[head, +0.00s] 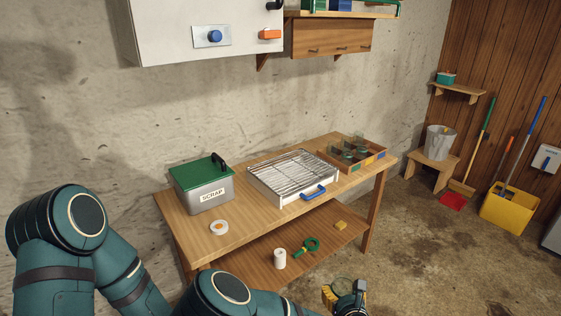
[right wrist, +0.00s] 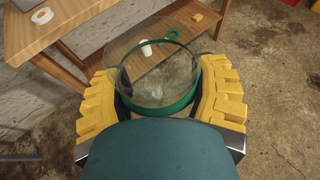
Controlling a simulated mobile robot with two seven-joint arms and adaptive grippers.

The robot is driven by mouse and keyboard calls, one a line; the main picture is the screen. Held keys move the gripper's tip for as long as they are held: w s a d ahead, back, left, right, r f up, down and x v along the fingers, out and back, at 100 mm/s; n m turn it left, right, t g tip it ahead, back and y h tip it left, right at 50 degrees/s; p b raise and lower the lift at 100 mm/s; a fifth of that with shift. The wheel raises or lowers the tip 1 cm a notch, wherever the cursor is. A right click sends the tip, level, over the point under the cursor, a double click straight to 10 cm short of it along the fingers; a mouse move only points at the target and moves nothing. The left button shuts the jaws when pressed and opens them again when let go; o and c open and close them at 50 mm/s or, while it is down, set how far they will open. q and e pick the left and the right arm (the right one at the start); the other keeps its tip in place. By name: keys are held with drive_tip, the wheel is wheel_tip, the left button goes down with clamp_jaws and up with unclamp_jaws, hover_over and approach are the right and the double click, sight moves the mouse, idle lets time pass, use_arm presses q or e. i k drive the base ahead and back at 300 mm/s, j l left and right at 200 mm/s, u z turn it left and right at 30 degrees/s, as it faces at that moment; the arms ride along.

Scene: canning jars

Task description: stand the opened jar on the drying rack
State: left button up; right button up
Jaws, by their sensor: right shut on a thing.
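The clear glass jar (right wrist: 158,88) with a green band is held between the yellow fingers of my right gripper (right wrist: 160,100). No lid shows on it. In the head view, my right gripper (head: 345,296) is at the bottom edge, in front of the workbench and lower than its top, with the jar (head: 342,283) small and partly hidden. The drying rack (head: 292,174), a metal wire grid in a pale frame with a blue handle, lies on the bench top, well apart from the gripper. My left gripper is out of view.
On the bench (head: 250,221), a grey scrap box (head: 208,197) with a green lid stands left of the rack, and a divided wooden crate (head: 376,157) with glass jars stands right. A white tape roll (head: 219,227) lies near the front edge. The lower shelf (head: 255,275) holds small items.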

sight(299, 173)
drive_tip(key=i+l+u, duration=0.2)
drive_tip(key=i, duration=0.3)
drive_tip(key=i+l+u, duration=0.2)
drive_tip(key=i, duration=0.35)
drive_tip(key=l, duration=0.1)
